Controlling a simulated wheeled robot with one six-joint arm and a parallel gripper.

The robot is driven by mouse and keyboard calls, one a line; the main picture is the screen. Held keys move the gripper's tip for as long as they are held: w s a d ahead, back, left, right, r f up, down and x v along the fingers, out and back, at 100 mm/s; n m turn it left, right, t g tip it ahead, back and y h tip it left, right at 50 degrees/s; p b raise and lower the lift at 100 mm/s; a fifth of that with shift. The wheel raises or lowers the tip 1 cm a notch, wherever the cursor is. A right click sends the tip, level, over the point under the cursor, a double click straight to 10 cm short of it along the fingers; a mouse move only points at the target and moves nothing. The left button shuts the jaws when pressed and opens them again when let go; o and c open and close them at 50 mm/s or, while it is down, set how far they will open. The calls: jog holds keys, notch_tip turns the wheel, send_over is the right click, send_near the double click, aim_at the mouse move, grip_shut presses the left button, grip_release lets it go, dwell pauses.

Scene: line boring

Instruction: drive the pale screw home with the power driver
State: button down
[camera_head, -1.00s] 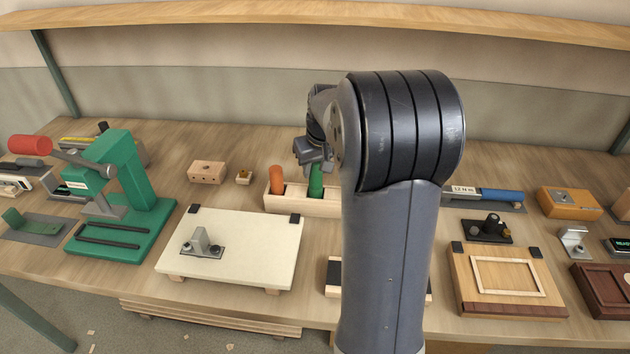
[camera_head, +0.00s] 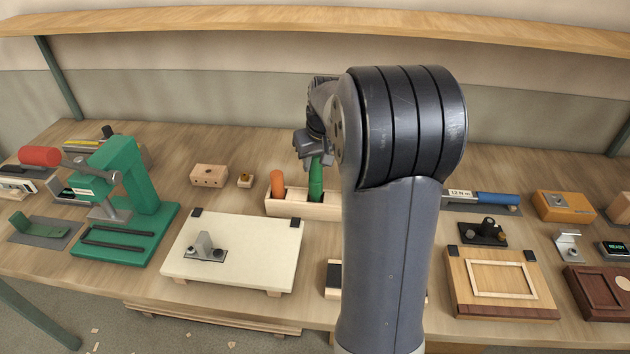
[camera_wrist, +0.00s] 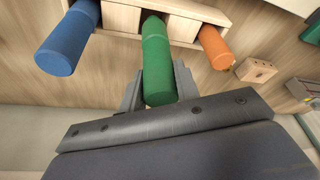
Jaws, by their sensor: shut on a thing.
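My gripper (camera_head: 314,160) is shut on the upper end of a green handle (camera_head: 316,182) over the wooden rack. The wrist view shows the jaws (camera_wrist: 157,82) on both sides of the green handle (camera_wrist: 156,55), its lower part still at the rack (camera_wrist: 120,18). I cannot tell what tool tip it has. A cream board (camera_head: 250,245) lies at the front with a small metal bracket (camera_head: 204,246) on a dark plate. I cannot make out the pale screw.
An orange handle (camera_head: 277,185) and a blue handle (camera_wrist: 70,40) stand in the same rack (camera_head: 284,208). A green press (camera_head: 130,200) is at the left. Wooden blocks (camera_head: 209,175) lie behind. A framed wooden board (camera_head: 500,278) is at the right. My arm hides the middle of the bench.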

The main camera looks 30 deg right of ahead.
jog(key=shift+r+p, duration=1.65)
jog(key=shift+r, duration=0.65)
jog(key=shift+a, duration=0.1)
